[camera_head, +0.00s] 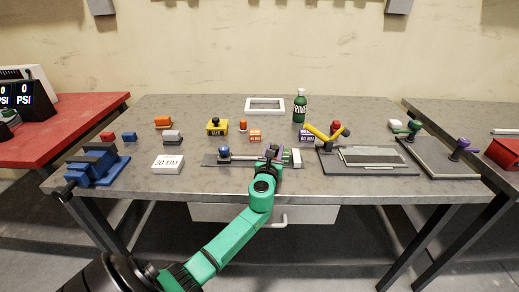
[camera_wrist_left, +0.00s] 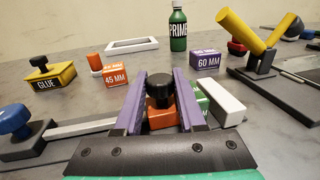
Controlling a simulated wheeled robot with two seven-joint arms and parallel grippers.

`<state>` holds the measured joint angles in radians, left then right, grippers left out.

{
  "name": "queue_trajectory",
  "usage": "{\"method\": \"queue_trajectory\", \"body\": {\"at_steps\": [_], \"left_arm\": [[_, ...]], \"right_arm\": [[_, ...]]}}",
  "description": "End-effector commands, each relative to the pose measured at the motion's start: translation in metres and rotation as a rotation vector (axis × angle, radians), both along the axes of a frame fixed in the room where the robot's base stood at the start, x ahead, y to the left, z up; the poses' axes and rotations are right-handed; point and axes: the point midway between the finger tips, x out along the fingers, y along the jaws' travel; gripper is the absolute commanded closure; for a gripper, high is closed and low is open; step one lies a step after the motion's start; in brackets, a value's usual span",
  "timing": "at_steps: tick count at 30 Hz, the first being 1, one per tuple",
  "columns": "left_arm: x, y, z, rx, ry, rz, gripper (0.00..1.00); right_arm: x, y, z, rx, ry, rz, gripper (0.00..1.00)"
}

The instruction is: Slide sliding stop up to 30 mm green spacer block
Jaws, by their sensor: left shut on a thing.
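The sliding stop (camera_wrist_left: 161,112), an orange block with a black knob, sits between the purple fingers of my left gripper (camera_wrist_left: 158,95). My left gripper is shut on it, over the right part of the flat rail; it also shows in the head view (camera_head: 272,153). The green spacer block (camera_wrist_left: 202,101) is just right of the right finger, against or very near a white end block (camera_wrist_left: 228,102). The finger hides part of the spacer, so I cannot tell whether the stop touches it. The white end block also shows in the head view (camera_head: 296,158). My right gripper is out of view.
A blue knob (camera_head: 224,152) stands at the rail's left end. Behind the rail are a yellow glue block (camera_head: 217,127), an orange 45 mm block (camera_head: 255,135) and a purple 60 mm block (camera_head: 306,135). A yellow-handled clamp (camera_head: 322,134) stands close on the right.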

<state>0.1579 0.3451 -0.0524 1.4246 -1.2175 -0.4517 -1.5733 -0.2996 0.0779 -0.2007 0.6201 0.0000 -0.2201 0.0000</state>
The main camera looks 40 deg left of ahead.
Motion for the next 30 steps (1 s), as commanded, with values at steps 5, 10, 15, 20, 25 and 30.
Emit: {"method": "queue_trajectory", "body": {"at_steps": [5,10,15,20,25,30], "left_arm": [[0.008,-0.013,-0.003,0.000,0.005,-0.001,1.00],[0.008,-0.012,-0.003,0.001,0.006,-0.001,1.00],[0.008,-0.012,-0.003,0.001,0.006,-0.001,0.31],[0.008,-0.012,-0.002,0.002,0.003,0.000,0.31],[0.006,-0.012,-0.001,0.002,0.002,0.000,0.31],[-0.011,-0.021,-0.001,0.003,0.004,-0.001,0.31]], "right_arm": [[0.000,-0.001,0.000,-0.001,0.000,0.000,0.50],[0.000,-0.001,-0.001,-0.001,0.001,0.000,0.50],[0.000,-0.001,-0.001,-0.002,0.001,0.000,0.50],[0.000,-0.002,0.000,-0.002,0.001,0.000,0.50],[0.000,-0.002,0.000,-0.002,0.001,0.000,0.50],[0.000,-0.002,0.004,-0.002,0.001,0.000,0.50]]}}
